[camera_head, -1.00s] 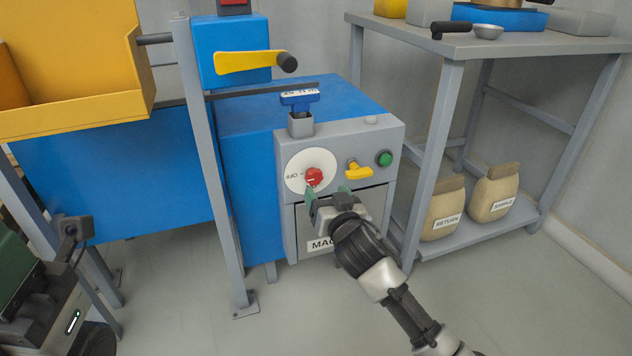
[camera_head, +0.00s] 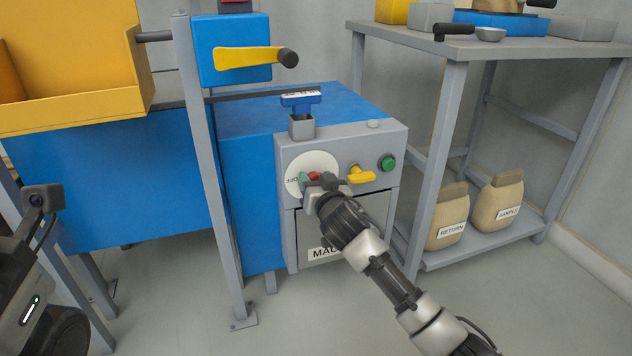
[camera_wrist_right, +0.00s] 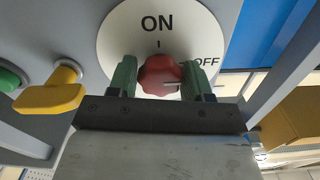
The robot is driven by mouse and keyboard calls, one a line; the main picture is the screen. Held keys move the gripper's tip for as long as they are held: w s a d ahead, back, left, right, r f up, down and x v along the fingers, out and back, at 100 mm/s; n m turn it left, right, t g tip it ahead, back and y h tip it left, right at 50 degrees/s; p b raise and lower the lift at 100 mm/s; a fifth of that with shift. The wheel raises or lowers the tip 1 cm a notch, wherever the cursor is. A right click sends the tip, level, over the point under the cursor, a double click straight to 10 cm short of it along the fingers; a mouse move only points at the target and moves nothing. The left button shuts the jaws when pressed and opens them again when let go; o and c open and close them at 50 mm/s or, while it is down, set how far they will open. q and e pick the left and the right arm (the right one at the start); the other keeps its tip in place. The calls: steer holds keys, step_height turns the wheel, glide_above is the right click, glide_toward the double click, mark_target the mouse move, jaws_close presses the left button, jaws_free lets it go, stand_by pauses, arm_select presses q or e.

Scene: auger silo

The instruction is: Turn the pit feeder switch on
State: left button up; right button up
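The red knob (camera_head: 314,176) sits on a white round dial (camera_head: 298,170) on the grey front panel of the blue machine. In the right wrist view, the red knob (camera_wrist_right: 161,76) is between my two green fingertips, one on each side. My right gripper (camera_wrist_right: 160,80) looks shut on it, with no clear gap. The knob's white mark points right, toward the word OFF; ON is at the top of the dial (camera_wrist_right: 160,22). My right gripper also shows in the head view (camera_head: 315,181), covering part of the dial. My left gripper's fingers are not in view.
A yellow lever (camera_head: 360,175) and a green button (camera_head: 387,163) are right of the dial. A yellow hopper (camera_head: 80,110) is at the left.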

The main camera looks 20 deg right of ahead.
steer(key=c, duration=0.5)
